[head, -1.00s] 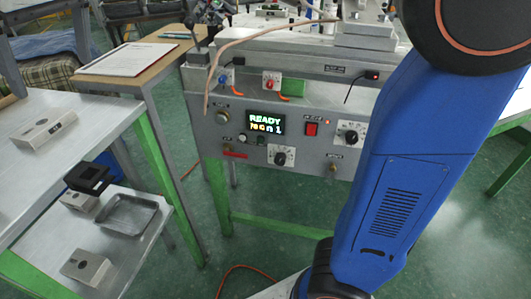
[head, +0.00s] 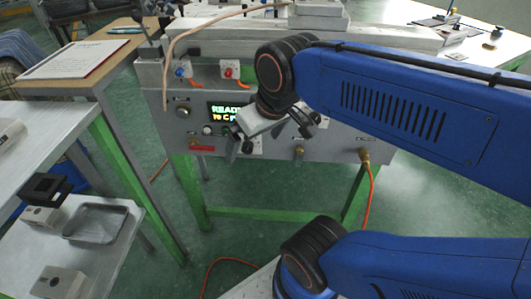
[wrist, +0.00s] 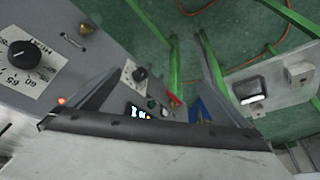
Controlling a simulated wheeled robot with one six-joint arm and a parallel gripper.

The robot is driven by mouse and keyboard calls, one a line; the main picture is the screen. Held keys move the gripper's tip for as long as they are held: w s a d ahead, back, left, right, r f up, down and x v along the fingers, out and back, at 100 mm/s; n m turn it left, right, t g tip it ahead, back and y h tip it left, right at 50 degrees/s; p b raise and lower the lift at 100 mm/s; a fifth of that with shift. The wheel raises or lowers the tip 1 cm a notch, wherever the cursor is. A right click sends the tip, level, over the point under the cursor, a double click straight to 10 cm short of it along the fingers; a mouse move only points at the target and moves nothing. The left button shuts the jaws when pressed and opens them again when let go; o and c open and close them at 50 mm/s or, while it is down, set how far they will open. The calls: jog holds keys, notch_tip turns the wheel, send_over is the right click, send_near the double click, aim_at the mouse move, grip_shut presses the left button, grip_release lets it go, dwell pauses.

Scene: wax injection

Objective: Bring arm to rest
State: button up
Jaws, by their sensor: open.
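My blue arm (head: 400,105) reaches in from the right of the head view and bends down at a black wrist joint. My gripper (head: 268,146) hangs in front of the grey wax injection machine (head: 330,140), covering part of its display (head: 222,112). Its two dark fingers are spread apart with nothing between them. In the wrist view, the open fingers (wrist: 155,85) frame the machine's panel and the green floor. Any contact with the panel cannot be told.
A silver tray (head: 97,222), metal blocks (head: 60,283) and a black holder (head: 46,188) sit on the lower left shelf. A clipboard (head: 75,58) lies on the wooden table. A copper-coloured tube (head: 172,50) arches over the machine. Green floor shows below it.

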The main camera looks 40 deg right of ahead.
jog(key=shift+m, duration=0.4)
jog(key=f, duration=0.1)
jog(key=s+d+f, duration=0.1)
jog(key=s+f, duration=0.1)
jog(key=shift+s+d, duration=0.15)
jog(key=shift+d, duration=0.1)
dwell(0.7)
